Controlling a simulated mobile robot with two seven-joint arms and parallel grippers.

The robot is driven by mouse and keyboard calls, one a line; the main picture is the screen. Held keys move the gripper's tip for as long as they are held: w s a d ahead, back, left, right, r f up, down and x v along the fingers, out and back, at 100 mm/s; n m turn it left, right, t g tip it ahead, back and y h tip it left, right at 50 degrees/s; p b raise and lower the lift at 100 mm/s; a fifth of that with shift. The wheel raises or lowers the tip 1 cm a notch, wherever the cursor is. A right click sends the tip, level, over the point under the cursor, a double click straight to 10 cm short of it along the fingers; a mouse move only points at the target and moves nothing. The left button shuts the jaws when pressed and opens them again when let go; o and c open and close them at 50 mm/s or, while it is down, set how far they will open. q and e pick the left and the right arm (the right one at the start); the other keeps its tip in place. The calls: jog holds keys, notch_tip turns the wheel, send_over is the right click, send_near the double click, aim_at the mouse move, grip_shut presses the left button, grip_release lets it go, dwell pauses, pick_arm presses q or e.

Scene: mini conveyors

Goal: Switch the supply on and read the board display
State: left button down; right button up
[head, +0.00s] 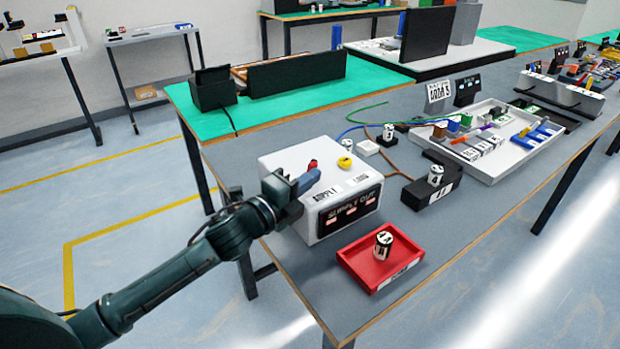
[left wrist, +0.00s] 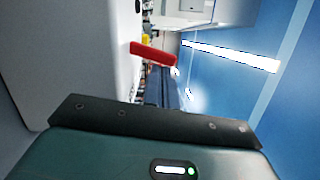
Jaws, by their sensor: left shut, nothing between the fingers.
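The supply is a white box (head: 290,162) at the near left of the table, with a black front panel (head: 348,212) marked "SUPPLY OUT" and small pinkish windows. A small red part (head: 312,164), perhaps its switch, and a yellow knob (head: 345,163) sit on its top. My left gripper (head: 309,181) is shut and empty, its blue fingers close to the red part; whether they touch is unclear. In the left wrist view the supply's pale side (left wrist: 75,60) fills the left. A small dark display (head: 466,88) stands behind the white tray; its reading is too small to tell. My right gripper is out of view.
A red tray (head: 345,263) with a numbered cylinder (head: 383,245) lies in front of the supply. A black block (head: 412,197) bears another cylinder. Blue, green and brown wires cross the table behind the supply. A white tray (head: 505,172) of parts lies right.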

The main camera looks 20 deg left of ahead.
pick_arm(q)
jog(key=p, duration=0.1)
jog(key=r+n+p, duration=0.1)
jog(key=n+p, duration=0.1)
jog(key=p, duration=0.1)
jog(key=shift+w+a+r+g, duration=0.2)
jog(key=shift+w+a+g, duration=0.05)
jog(key=shift+a+g, duration=0.05)
jog(key=n+p, duration=0.2)
jog(key=shift+w+a+p, duration=0.2)
jog(key=shift+a+p, duration=0.1)
jog(key=shift+f, duration=0.2)
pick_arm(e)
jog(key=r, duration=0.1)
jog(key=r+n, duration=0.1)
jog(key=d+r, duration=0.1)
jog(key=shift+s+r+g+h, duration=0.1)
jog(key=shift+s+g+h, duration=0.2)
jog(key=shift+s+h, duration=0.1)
pick_arm(q)
jog(key=shift+s, duration=0.1)
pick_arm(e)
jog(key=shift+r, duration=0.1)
